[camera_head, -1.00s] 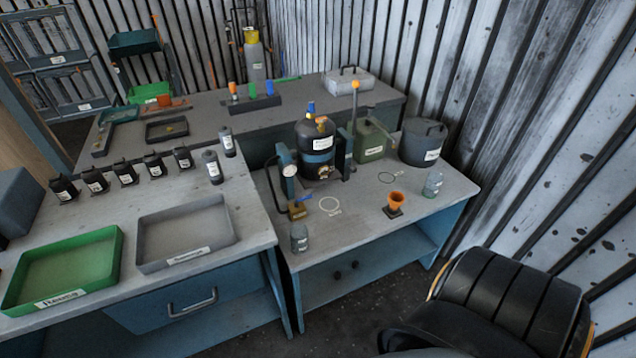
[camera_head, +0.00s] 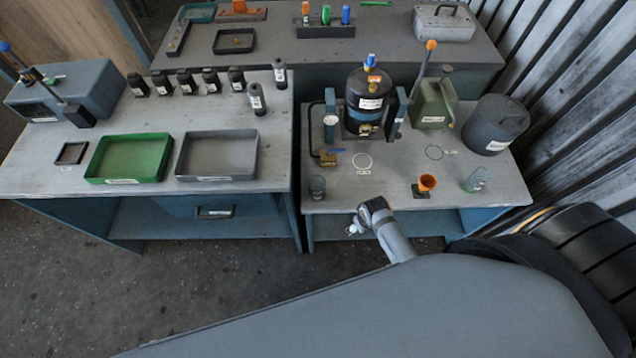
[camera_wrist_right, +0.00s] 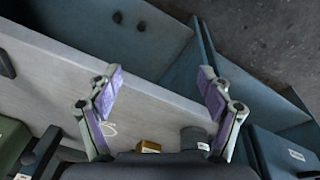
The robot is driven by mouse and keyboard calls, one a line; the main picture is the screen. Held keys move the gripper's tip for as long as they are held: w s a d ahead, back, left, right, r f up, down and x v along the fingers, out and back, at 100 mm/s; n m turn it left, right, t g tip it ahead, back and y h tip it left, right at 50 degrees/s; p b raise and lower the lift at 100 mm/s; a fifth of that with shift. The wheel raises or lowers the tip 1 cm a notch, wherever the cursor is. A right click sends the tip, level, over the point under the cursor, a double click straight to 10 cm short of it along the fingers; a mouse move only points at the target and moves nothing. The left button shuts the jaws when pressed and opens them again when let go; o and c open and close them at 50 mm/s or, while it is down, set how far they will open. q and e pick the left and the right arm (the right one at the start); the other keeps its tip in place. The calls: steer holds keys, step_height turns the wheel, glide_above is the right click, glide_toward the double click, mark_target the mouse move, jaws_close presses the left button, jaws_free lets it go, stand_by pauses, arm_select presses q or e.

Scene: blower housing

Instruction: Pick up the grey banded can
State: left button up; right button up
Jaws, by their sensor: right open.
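Two slim grey cans with white labels stand at the back right of the left bench, one nearer (camera_head: 257,98) and one farther (camera_head: 280,73). A short grey can (camera_head: 317,187) stands at the front left of the right bench. Bands are too small to make out, so I cannot tell which is the banded one. My right gripper (camera_head: 355,223) is just off the front edge of the right bench, right of the short can. My left gripper is not in view.
The dark tank (camera_head: 367,95) is behind. The green tray (camera_head: 130,158), grey tray (camera_head: 217,156) and several black bottles occupy the left bench.

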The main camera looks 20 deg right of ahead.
steer(key=w+a+r+n+p, duration=0.2)
steer(key=w+r, duration=0.3)
steer(key=r, duration=0.1)
arm_select(q)
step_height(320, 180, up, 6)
steer(key=p, duration=0.3)
arm_select(e)
step_height(320, 180, up, 7)
steer(key=n+g, duration=0.2)
steer(key=n, duration=0.4)
glide_above(317, 187)
steer(key=s, duration=0.3)
steer(key=shift+y, duration=0.4)
steer(key=f+b, duration=0.3)
steer(key=b, duration=0.1)
steer(key=f+b, duration=0.4)
steer(key=b, duration=0.1)
steer(key=f+b, duration=0.4)
steer(key=shift+w+a+f+b, duration=0.15)
steer(key=shift+w+a+b, duration=0.15)
steer(key=shift+a+b, duration=0.05)
steer(key=shift+r, duration=0.25)
steer(key=c, duration=1.3)
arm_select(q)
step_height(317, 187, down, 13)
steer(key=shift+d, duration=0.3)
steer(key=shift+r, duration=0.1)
